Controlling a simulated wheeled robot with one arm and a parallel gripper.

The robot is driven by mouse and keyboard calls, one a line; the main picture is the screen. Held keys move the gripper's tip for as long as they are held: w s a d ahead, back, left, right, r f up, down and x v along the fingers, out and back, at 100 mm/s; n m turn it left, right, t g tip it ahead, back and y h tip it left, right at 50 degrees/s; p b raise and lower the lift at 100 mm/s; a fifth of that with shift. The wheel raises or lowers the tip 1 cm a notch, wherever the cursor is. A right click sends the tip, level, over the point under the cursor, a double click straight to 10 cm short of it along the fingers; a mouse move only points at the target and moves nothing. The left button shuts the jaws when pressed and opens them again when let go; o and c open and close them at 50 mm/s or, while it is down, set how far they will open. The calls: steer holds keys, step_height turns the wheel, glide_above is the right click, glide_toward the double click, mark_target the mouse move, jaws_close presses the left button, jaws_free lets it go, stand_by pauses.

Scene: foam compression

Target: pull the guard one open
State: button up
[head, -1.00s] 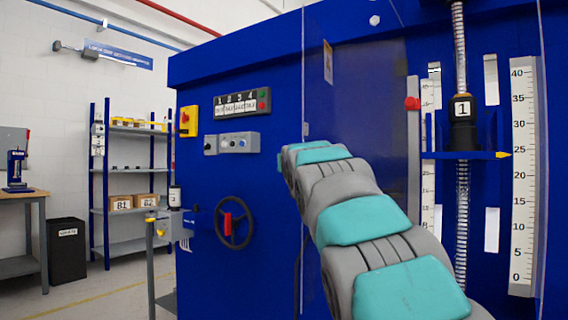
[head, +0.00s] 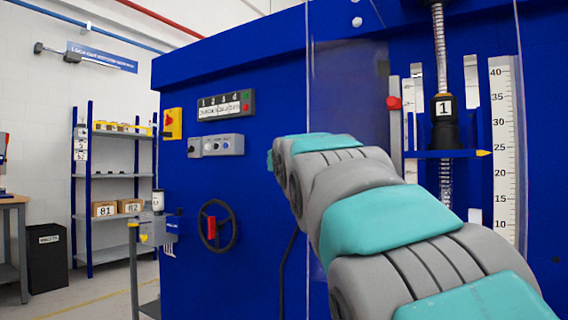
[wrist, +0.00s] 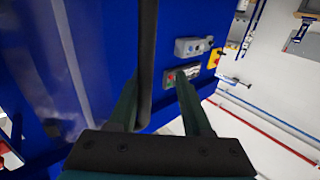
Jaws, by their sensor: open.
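Guard one (head: 347,75) is a clear panel in front of the bay marked 1 in the head view. Its left edge runs down just right of the control boxes. A dark upright bar, seemingly the guard's handle (wrist: 147,45), crosses the wrist view. My gripper (wrist: 157,82) is open, and the bar lies between its two fingers, nearer the left one. I cannot tell whether either finger touches it.
Left of the guard are a button panel (head: 226,105), a control box (head: 216,146), a red-yellow switch (head: 172,123) and a handwheel (head: 217,226). Behind the guard are a marked press head (head: 444,125) and a scale (head: 504,150). A shelf (head: 115,133) stands further left.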

steer(key=shift+s+a+f, duration=0.1)
steer(key=shift+a+f, duration=0.05)
steer(key=shift+a, duration=0.2)
steer(key=shift+d, duration=0.1)
